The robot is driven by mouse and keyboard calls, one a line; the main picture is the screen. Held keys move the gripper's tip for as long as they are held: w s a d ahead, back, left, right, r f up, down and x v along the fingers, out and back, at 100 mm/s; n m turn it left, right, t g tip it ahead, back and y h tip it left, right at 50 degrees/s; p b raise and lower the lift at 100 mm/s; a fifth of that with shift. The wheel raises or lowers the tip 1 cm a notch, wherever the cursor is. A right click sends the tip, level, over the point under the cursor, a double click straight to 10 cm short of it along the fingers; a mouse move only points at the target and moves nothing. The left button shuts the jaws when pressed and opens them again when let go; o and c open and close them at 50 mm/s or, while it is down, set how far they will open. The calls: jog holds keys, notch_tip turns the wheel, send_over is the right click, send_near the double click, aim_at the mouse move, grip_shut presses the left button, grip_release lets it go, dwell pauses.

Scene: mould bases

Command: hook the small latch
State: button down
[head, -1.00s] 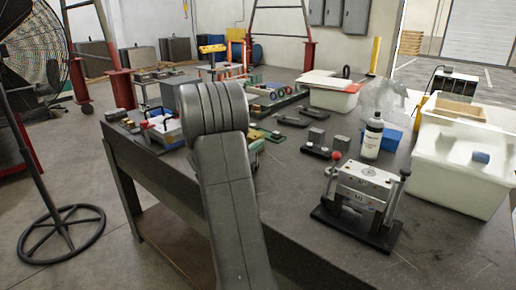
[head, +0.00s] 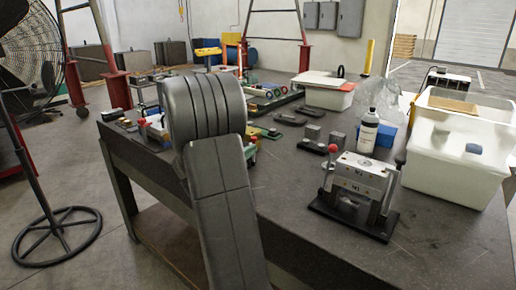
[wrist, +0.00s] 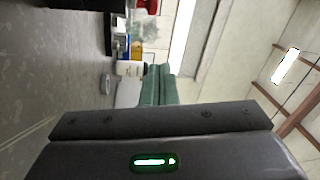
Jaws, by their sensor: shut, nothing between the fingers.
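The mould base (head: 362,178) is a grey metal block on a black plate at the front right of the bench. A lever with a red knob (head: 332,148) stands at its left side. At its right side a dark part (head: 400,158) shows, with no red knob visible there. I cannot tell which part is the small latch. In the wrist view my gripper (wrist: 158,85) has its green ribbed fingers together, with nothing seen between them. In the head view my arm hides most of the gripper, and it is apart from the mould base.
A white bottle (head: 367,132) stands behind the mould base, beside a blue box (head: 385,138). A large white bin (head: 455,165) is at the right edge. Dark blocks (head: 312,133) lie behind to the left. The bench top (head: 440,235) is clear in front and right.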

jog(key=shift+v, duration=0.9)
